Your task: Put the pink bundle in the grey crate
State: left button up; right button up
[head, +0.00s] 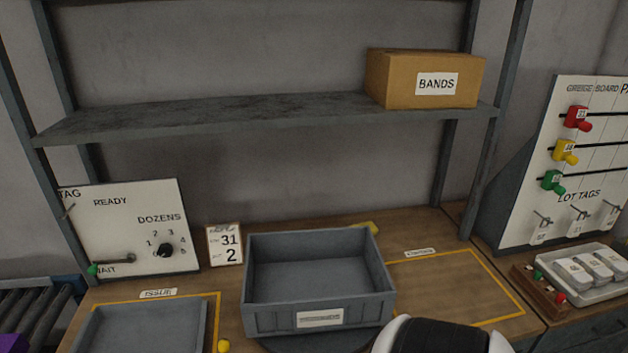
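A grey crate (319,318) stands in the middle of the bench, with a white label on its front wall. It looks empty. A second, shallower grey container (140,331) sits at the lower left by the ISSUE label, cut off by the bottom edge; the part of its inside that shows is bare. I see no pink bundle in the head view. Neither gripper shows; only a white and black part of my own body is at the bottom edge, right of the middle, close in front of the crate.
A shelf (250,113) with a BANDS box (415,80) hangs above. A READY board (130,228) and number card (225,245) stand at left. The yellow-outlined area (450,285) right of the crate is clear. A peg board (540,200) and tray (575,292) are farther right.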

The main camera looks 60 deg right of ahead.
aim_at(314, 292)
jog(key=l+z, duration=0.1)
jog(key=z, duration=0.3)
jog(key=l+z, duration=0.1)
jog(key=z, duration=0.3)
jog(key=l+z, duration=0.1)
jog(key=z, duration=0.35)
jog(key=i+l, duration=0.1)
jog(key=l, duration=0.25)
jog(key=i+l, duration=0.1)
jog(key=l, duration=0.25)
jog(key=i+l, duration=0.1)
jog(key=l, duration=0.25)
jog(key=i+l, duration=0.1)
jog(key=l, duration=0.2)
